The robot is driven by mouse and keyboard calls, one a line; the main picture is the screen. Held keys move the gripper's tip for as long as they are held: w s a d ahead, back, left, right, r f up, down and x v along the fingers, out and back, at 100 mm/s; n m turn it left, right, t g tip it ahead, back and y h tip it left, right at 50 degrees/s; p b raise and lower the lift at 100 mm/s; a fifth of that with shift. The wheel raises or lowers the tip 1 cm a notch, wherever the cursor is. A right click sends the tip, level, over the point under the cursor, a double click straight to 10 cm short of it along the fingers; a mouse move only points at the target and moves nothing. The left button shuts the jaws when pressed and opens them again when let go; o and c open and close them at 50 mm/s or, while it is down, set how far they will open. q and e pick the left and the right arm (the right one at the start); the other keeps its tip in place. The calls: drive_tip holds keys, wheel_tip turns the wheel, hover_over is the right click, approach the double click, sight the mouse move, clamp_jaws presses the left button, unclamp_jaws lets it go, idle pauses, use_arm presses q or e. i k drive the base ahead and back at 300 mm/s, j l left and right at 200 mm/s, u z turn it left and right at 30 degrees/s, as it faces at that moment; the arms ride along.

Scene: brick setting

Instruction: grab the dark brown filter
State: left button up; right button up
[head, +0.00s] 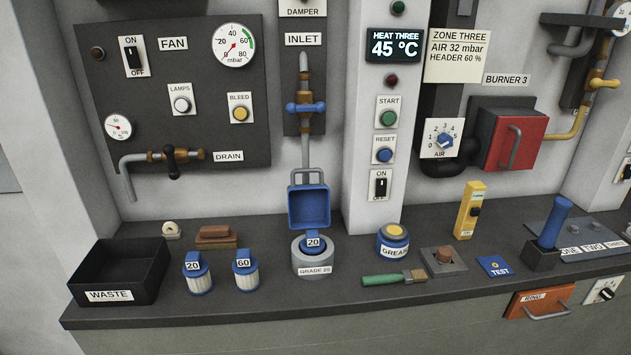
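I see no filter that is clearly dark brown. Two filters with blue caps and pale pleated bodies stand on the dark counter: one tagged 20 (198,279) and one tagged 60 (246,279). A grey filter housing (314,262) labelled GRADE 20 stands to their right under the inlet pipe. Its blue lid (309,207) is raised open, and a blue tag 20 (313,242) shows at its mouth. A reddish-brown block (215,233) sits behind the filters; I cannot tell what it is. Neither gripper is in view.
A black WASTE bin (120,272) stands at the counter's left end. The front counter edge (250,309) is clear.

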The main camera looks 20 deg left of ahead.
sight(312, 246)
drive_tip(key=i+l+u, duration=0.15)
drive_tip(key=u, duration=0.3)
drive_tip(key=i+l+u, duration=0.1)
drive_tip(key=l+u, duration=0.35)
drive_tip(key=j, duration=0.1)
